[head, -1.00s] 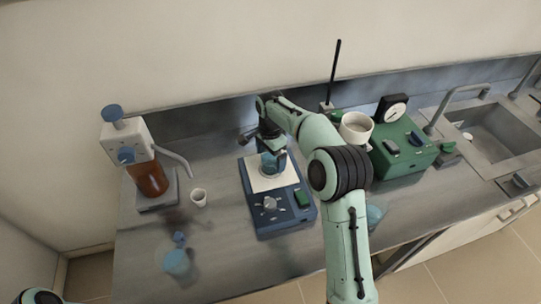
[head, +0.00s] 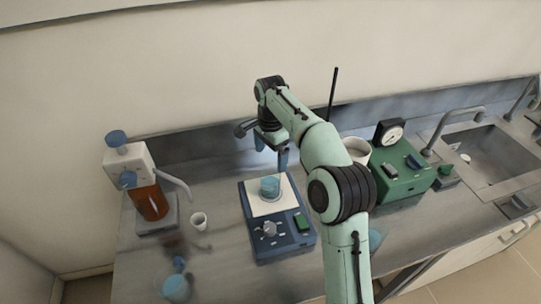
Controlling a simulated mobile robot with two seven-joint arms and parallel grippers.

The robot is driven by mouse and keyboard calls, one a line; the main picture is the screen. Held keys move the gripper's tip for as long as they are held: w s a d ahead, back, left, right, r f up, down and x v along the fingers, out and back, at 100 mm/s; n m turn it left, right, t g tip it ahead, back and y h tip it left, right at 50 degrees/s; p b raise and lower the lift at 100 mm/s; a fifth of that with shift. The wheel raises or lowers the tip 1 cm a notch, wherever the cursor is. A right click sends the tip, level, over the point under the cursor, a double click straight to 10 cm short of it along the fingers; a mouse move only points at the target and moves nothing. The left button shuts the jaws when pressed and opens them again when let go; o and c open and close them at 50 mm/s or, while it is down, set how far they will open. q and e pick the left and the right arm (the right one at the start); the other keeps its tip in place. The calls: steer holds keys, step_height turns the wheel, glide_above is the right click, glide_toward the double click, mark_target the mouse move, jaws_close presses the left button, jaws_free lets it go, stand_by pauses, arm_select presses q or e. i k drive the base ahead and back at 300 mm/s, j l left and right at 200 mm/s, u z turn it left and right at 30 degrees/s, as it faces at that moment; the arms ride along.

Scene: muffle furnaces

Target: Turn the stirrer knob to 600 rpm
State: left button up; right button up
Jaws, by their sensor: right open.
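The blue stirrer (head: 280,222) stands on the bench in the middle of the head view, with a white top plate. Its silver-grey stirrer knob (head: 269,229) is on the front left of its sloped panel, and a green switch (head: 302,222) is on the right. A beaker with blue liquid (head: 270,187) stands on the plate. My right gripper (head: 271,155) is open, pointing down above and behind the beaker, apart from it. The knob's marks are too small to read. My left gripper is out of view.
A blue-capped flask (head: 176,286) is at front left. A green device with a dial (head: 404,172) and a sink (head: 484,160) are at right.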

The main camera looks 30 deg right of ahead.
mark_target(269, 229)
steer(key=k, duration=1.5)
